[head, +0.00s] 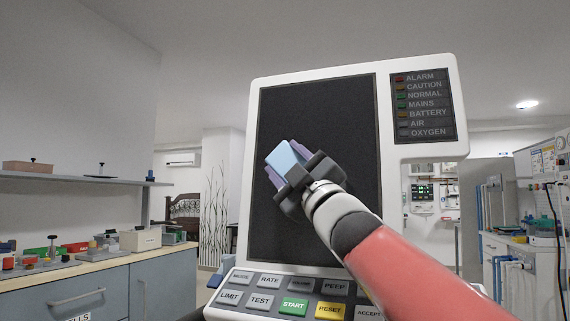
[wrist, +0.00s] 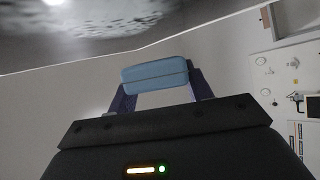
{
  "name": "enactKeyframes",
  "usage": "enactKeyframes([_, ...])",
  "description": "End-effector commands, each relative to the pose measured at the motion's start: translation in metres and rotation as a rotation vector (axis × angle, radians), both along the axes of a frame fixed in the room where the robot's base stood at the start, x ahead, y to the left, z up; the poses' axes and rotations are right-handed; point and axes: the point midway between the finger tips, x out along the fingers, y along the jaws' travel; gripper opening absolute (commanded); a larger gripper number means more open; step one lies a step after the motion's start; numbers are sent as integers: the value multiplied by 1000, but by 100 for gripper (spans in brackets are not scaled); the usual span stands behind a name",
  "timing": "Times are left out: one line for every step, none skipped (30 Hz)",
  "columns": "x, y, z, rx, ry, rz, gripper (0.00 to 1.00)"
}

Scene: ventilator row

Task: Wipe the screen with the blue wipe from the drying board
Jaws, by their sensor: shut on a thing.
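The ventilator's dark screen (head: 345,130) fills the middle of the head view, upright in a white frame. My gripper (head: 283,164) is in front of the screen's middle, shut on the light blue wipe (head: 281,158). In the wrist view the wipe (wrist: 155,76) is a folded blue pad held between two purple fingers. Part of a dark, speckled grey surface with pale patches (wrist: 80,20) shows above it. A gap shows between the wipe and that surface's edge in the wrist view. I cannot pick out the drying board.
A keypad (head: 295,294) with grey, green and yellow keys lies below the screen, and an indicator panel (head: 421,105) is at its upper right. A bench (head: 100,262) with several small items stands at left under a shelf (head: 70,178). Another counter (head: 505,245) is at right.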

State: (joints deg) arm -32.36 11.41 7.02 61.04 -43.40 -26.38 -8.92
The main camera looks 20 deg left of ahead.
Motion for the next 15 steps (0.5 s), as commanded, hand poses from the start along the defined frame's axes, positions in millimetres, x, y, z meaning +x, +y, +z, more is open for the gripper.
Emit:
enactKeyframes([0,-5,1,1,-1,-3,29])
enactKeyframes([0,-7,1,1,-2,-2,29])
enactKeyframes([0,-11,0,1,-2,-2,29])
enactKeyframes([0,-14,1,1,-2,-2,29])
enactKeyframes([0,-17,1,1,-1,-3,29])
enactKeyframes([1,-20,1,1,-1,-3,29])
enactKeyframes([1,-23,1,0,-2,-3,29])
enactKeyframes([1,-25,0,0,-2,-2,29])
enactKeyframes([1,-27,0,0,-2,-2,29])
enactKeyframes([1,-29,1,0,-2,-2,29])
enactKeyframes([1,-30,1,0,-2,-2,29])
enactKeyframes([1,-31,1,0,-1,-1,29])
enactKeyframes([1,-31,1,0,-1,-1,29])
enactKeyframes([1,-32,1,0,-1,-1,29])
enactKeyframes([1,-33,1,0,-1,-1,29])
